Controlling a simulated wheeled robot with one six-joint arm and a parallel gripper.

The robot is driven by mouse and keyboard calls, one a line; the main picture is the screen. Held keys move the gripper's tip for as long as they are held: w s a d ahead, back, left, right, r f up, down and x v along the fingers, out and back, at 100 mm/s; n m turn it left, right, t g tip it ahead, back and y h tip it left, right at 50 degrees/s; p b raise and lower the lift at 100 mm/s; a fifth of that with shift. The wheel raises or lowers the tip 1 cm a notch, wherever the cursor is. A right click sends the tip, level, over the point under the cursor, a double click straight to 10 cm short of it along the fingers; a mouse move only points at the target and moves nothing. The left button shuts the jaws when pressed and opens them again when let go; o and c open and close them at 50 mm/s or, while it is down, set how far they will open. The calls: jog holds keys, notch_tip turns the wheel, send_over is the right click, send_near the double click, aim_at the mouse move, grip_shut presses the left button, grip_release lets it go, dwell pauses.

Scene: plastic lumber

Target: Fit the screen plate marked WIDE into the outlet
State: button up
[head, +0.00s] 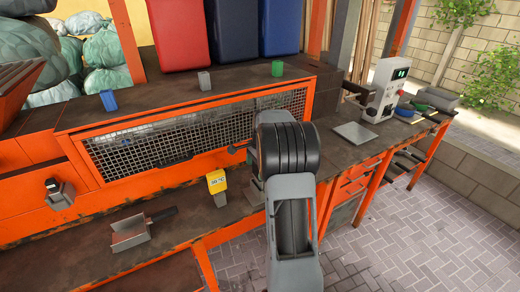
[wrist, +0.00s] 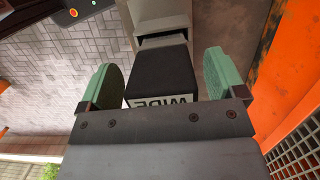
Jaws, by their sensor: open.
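A black block with a white label reading WIDE (wrist: 160,75), upside down in the wrist view, lies between my fingers. My gripper (wrist: 163,72) is open, with one green-padded finger on each side of the block and narrow gaps visible. The dark gripper body hides the block's near end. Beyond the block is a grey part (wrist: 160,10) with a dark gap; I cannot tell whether the block is joined to it. In the head view my arm covers the gripper and the block. I cannot make out the outlet for certain.
The orange bench has a wire mesh panel (head: 190,138). A grey scoop (head: 130,232) and a yellow device (head: 217,182) are on the lower ledge. Small blue (head: 108,100), grey (head: 204,80) and green (head: 277,68) blocks stand above. A flat grey plate (head: 354,133) lies right.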

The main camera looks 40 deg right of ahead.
notch_tip(320, 180, up, 13)
jog(key=d, duration=0.2)
jog(key=s+a+r+n+t+h, duration=0.1)
jog(key=s+a+n, duration=0.25)
jog(key=a, duration=0.35)
jog(key=s+a+r+n, duration=0.1)
jog(key=s+a+n, duration=0.1)
jog(key=a+n, duration=0.45)
jog(key=s+a+f+n+t, duration=0.2)
jog(key=s+a+f+n, duration=0.5)
jog(key=s+a+n, duration=0.2)
jog(key=s+a, duration=0.2)
jog(key=s, duration=0.1)
jog(key=shift+a+n+t+h, duration=0.25)
jog(key=shift+n+t+h, duration=0.15)
jog(key=shift+s+f, duration=0.1)
jog(key=shift+c, duration=0.5)
